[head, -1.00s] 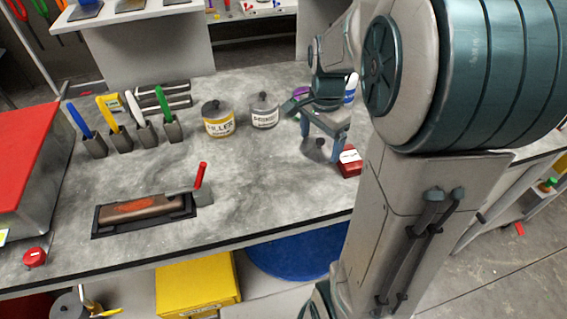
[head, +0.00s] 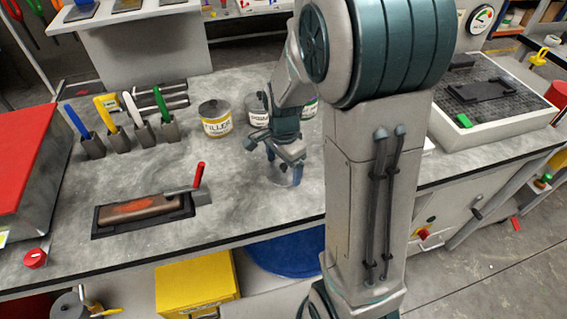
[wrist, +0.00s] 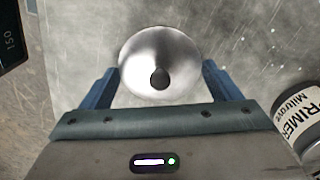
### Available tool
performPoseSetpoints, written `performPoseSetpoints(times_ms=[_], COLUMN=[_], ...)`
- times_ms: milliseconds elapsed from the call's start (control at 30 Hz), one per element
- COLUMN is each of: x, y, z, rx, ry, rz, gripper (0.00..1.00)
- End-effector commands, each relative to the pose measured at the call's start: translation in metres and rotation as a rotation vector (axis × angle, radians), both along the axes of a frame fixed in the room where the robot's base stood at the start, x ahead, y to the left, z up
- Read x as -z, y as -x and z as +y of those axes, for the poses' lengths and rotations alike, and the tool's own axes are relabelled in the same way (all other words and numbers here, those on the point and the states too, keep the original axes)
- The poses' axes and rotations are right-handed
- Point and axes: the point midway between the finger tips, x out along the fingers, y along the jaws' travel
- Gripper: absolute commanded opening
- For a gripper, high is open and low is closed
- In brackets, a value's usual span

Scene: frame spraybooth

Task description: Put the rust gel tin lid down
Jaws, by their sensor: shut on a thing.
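The round silver-grey lid (wrist: 150,52) with a dark centre knob (wrist: 160,79) is between the two blue fingers of my gripper (wrist: 158,85) in the wrist view. My gripper is shut on it. In the head view my gripper (head: 284,172) points down over the grey worktop, right of the red-handled scraper and in front of the primer tin. The lid is hard to make out there, and I cannot tell whether it touches the worktop. I cannot pick out the rust gel tin; my arm hides part of the worktop to the right.
The filler tin (head: 215,118) and primer tin (head: 256,110) stand behind my gripper; the primer also shows in the wrist view (wrist: 298,115). A black tray (head: 102,222) with a sanding block and the red-handled scraper (head: 198,178) lie left. Bare worktop (head: 245,200) surrounds my gripper.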

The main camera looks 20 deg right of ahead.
Motion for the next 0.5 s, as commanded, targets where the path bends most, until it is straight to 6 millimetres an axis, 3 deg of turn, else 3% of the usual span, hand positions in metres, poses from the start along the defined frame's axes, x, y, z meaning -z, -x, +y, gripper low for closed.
performPoseSetpoints(times_ms=[167,200,267,500], x=[0.0038,0.0040,0.0029,0.0017], y=[-0.0001,-0.0001,-0.0001,-0.0001], z=[-0.0002,-0.0002,-0.0002,-0.0002], rx=[0.000,0.000,0.000,0.000], ry=[0.000,0.000,0.000,0.000], rz=[0.000,0.000,0.000,0.000], gripper=[0.62,0.87,1.00,1.00])
